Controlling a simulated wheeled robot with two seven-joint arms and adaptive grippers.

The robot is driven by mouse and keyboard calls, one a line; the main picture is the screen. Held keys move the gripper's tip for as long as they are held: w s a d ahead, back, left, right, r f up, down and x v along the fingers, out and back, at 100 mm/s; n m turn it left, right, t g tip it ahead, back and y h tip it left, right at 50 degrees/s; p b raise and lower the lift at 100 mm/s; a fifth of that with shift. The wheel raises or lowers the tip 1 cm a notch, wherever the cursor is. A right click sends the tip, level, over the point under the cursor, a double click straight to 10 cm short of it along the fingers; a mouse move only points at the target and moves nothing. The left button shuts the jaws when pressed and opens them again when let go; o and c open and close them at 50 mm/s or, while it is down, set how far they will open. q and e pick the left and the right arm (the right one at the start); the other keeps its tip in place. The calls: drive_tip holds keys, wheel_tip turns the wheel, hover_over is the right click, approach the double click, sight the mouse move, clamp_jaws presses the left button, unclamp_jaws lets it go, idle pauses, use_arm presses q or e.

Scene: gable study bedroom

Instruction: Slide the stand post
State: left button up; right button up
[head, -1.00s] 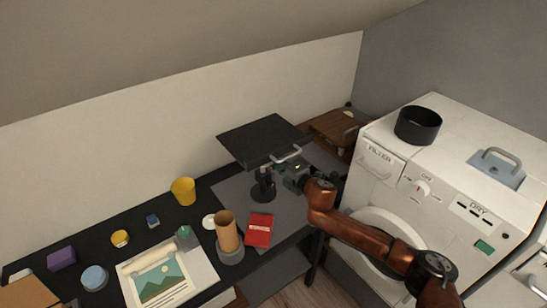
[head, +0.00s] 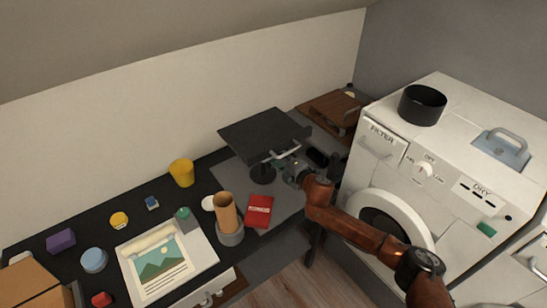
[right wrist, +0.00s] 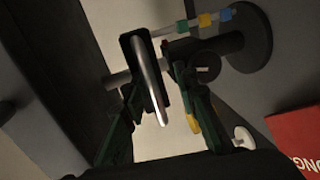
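The stand has a black tilted platform (head: 262,132) over a dark round base (head: 263,174) on the grey mat. The platform hides most of its post in the head view. Colored green, yellow and blue bands (right wrist: 205,20) show beside the dark base disc (right wrist: 250,38) in the right wrist view. A metal bar handle (head: 285,154) is on the platform's front edge. My right gripper (head: 287,163) is at this handle. In the right wrist view its fingers (right wrist: 163,90) are apart, with the handle bar (right wrist: 150,80) against or over the left one. My left gripper is out of view.
A white machine (head: 385,170) stands close on the right, near my right arm.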

drive_tip(key=shift+r, duration=0.15)
drive_tip(key=shift+s+d, duration=0.1)
drive_tip(key=shift+d, duration=0.05)
drive_tip(key=v, duration=1.1)
drive_tip(key=shift+s, duration=0.3)
drive_tip(key=shift+d, duration=0.1)
